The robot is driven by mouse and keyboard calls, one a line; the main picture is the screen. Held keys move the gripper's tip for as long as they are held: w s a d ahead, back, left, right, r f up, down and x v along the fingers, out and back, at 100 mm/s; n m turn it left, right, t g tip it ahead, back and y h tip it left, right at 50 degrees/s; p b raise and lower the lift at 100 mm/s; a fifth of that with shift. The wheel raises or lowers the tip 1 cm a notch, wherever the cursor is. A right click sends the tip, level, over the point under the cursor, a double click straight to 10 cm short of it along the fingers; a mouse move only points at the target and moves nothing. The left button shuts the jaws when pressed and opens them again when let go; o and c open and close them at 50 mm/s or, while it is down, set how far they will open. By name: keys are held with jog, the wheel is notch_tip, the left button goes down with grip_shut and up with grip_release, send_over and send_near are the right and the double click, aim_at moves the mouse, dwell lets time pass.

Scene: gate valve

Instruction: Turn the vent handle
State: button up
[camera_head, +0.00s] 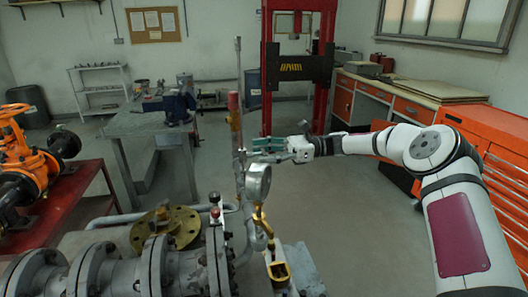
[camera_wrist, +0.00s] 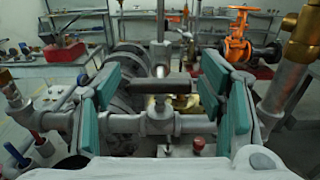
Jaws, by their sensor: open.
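I cannot tell for sure which part is the vent handle. A gauge (camera_head: 258,183) with brass fittings is below my gripper (camera_head: 265,143), which points left beside the upright pipe (camera_head: 238,150). In the wrist view my gripper (camera_wrist: 162,78) has its teal pads spread wide. A dark horizontal bar (camera_wrist: 160,86) shows between them, above a grey tee fitting (camera_wrist: 158,121). I cannot tell its depth or whether anything touches.
The flanged grey pipe (camera_head: 120,272) fills the lower left, with a brass flange (camera_head: 166,228) behind. An orange valve (camera_head: 25,145) stands on a red stand at left. A workbench (camera_head: 135,122), red press (camera_head: 268,75) and orange cabinets (camera_head: 490,130) stand around. The middle floor is clear.

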jog(key=c, duration=1.2)
jog(key=shift+n, duration=0.3)
jog(key=n+b, duration=0.2)
jog(key=shift+f+n, duration=0.15)
jog(key=shift+n, duration=0.15)
jog(key=n+b, duration=0.1)
jog(key=n, duration=0.3)
jog(key=shift+n+b, duration=0.4)
jog(key=n+b, duration=0.1)
jog(key=n, duration=0.3)
jog(key=shift+d, duration=0.1)
jog(key=shift+s+n+b, duration=0.1)
jog(key=shift+n+b, duration=0.5)
jog(key=shift+n, duration=1.7)
